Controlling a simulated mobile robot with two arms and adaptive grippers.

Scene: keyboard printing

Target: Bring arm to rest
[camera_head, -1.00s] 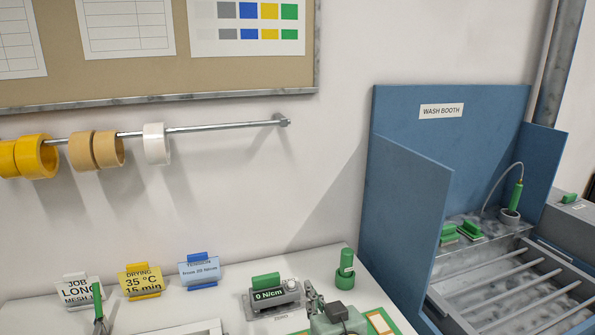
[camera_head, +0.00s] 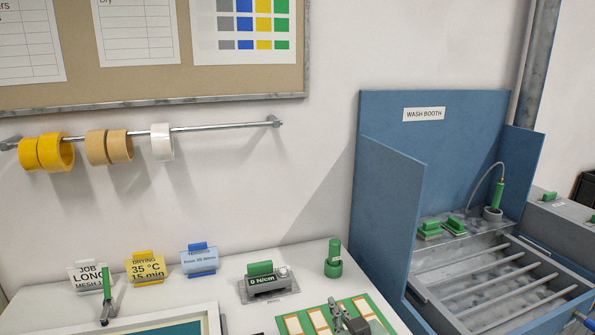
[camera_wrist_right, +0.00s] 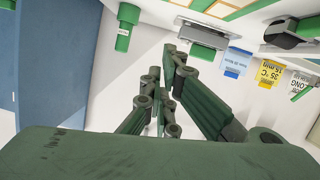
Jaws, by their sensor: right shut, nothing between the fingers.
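My right gripper (camera_head: 343,318) shows at the bottom edge of the head view, in front of the green-framed board (camera_head: 300,320) on the white table (camera_head: 225,285). Only its grey fingers and a bit of its body are in frame. In the right wrist view its dark green fingers (camera_wrist_right: 168,75) are close together, with nothing between them. It appears apart from the things on the table. My left gripper is not in view.
A grey meter reading 0 N/cm (camera_head: 265,282) and a green cylinder (camera_head: 334,258) stand behind the right gripper. The blue wash booth (camera_head: 390,215) rises to the right. Cards and a green-handled tool (camera_head: 106,290) are at left. Tape rolls (camera_head: 55,152) hang on a wall rail.

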